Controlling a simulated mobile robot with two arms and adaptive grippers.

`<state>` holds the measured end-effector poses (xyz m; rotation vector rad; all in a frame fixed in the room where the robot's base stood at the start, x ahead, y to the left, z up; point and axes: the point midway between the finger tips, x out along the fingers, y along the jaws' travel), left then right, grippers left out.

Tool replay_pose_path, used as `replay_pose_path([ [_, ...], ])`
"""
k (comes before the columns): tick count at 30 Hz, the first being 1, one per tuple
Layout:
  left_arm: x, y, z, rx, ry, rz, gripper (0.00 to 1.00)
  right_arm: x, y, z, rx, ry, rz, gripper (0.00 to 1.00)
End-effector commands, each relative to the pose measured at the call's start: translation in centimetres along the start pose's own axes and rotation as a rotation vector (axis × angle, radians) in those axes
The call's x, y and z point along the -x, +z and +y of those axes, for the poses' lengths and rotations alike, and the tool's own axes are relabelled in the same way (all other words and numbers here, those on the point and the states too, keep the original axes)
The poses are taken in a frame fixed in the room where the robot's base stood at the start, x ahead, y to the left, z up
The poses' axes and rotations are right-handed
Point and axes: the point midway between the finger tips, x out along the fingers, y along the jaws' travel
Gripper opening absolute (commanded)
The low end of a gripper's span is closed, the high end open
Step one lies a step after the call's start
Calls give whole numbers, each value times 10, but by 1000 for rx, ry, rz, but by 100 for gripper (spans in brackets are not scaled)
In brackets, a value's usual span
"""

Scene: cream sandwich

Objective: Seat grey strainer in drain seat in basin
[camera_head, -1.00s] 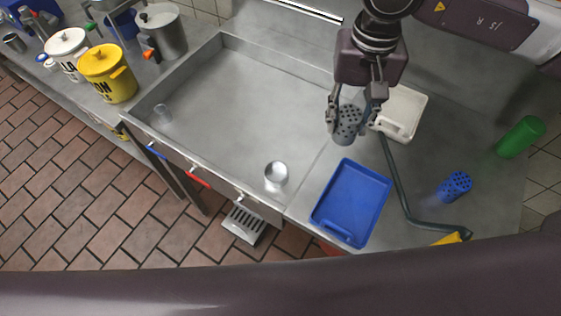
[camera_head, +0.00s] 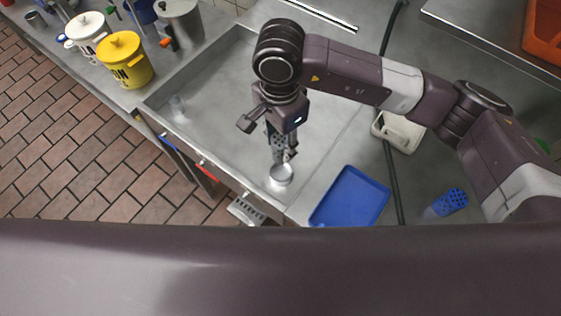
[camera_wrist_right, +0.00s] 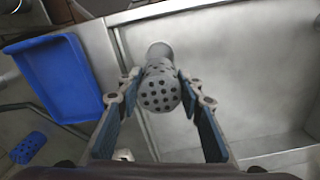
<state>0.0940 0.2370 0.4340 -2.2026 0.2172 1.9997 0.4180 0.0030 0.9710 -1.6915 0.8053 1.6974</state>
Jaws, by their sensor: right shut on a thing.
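My right gripper (camera_head: 284,152) is shut on the grey strainer (camera_head: 277,141), a cylinder with dark holes. It holds the strainer over the basin (camera_head: 240,70), just above and slightly behind the round silver drain seat (camera_head: 281,175) near the basin's front right corner. In the right wrist view the perforated end of the strainer (camera_wrist_right: 160,88) faces the camera between the two fingers (camera_wrist_right: 160,98). I cannot tell whether the strainer touches the seat. My left gripper is not in view.
A blue tray (camera_head: 350,197) lies right of the basin, with a blue perforated strainer (camera_head: 450,202), a white container (camera_head: 398,131) and a dark hose (camera_head: 390,170) nearby. Yellow (camera_head: 126,62) and white (camera_head: 88,32) pots stand further left.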

Motion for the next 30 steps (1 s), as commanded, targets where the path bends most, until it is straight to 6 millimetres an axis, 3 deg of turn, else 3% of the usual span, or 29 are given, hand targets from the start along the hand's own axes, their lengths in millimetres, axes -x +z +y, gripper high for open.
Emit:
replay_pose_path([
  [6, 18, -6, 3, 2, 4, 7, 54, -50, 0, 2, 0, 5, -2, 10],
  [19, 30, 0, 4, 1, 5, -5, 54, -104, 0, 1, 0, 4, -2, 10],
  [23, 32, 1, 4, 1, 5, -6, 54, -114, 0, 0, 1, 0, 0, 10],
  [30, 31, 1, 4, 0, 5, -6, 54, -115, 0, 0, 2, -1, 0, 10],
])
